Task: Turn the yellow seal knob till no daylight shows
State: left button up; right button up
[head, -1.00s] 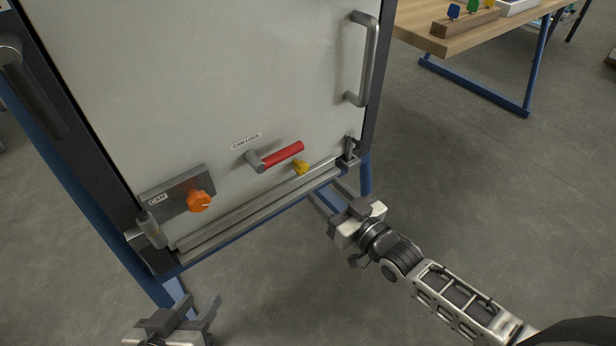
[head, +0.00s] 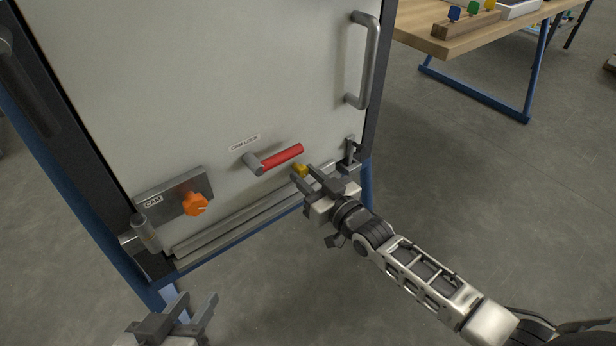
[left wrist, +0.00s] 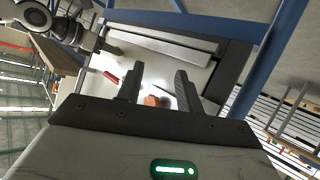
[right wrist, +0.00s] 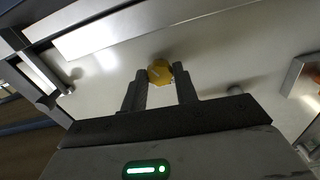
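The yellow seal knob (head: 299,169) is low on the grey door panel, just above the bottom rail. It also shows in the right wrist view (right wrist: 160,72), between and just beyond the fingertips. My right gripper (head: 305,178) is open in front of the knob, its fingers pointing at it with one on each side; whether they touch it I cannot tell. My left gripper (head: 201,306) is open and empty, low at the left, below the door and away from the knob. Whether daylight shows at the seal cannot be made out.
A red-handled cam lock lever (head: 277,158) sits just above and left of the yellow knob. An orange knob (head: 195,203) is on the CAM plate (head: 154,196) at the lower left. The bottom rail (head: 240,225) runs below. A wooden table (head: 420,25) stands at the right back.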

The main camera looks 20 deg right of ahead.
jog(key=shift+r+m+p, duration=0.1)
jog(key=shift+m+p, duration=0.5)
jog(key=shift+m, duration=1.2)
pick_arm(q)
jog(key=shift+s+a+f+g+y, duration=0.15)
jog(key=shift+f+g, duration=0.15)
jog(key=shift+f, duration=0.15)
jog(key=shift+s+a+f+g+y, duration=0.15)
jog(key=shift+f+g, duration=0.15)
jog(key=shift+f, duration=0.15)
jog(key=shift+w+d, duration=0.1)
jog(key=shift+d, duration=0.05)
pick_arm(e)
jog(key=o, duration=1)
pick_arm(q)
jog(key=shift+w+r, duration=0.1)
jog(key=shift+r, duration=0.2)
pick_arm(e)
jog(key=shift+s, duration=0.1)
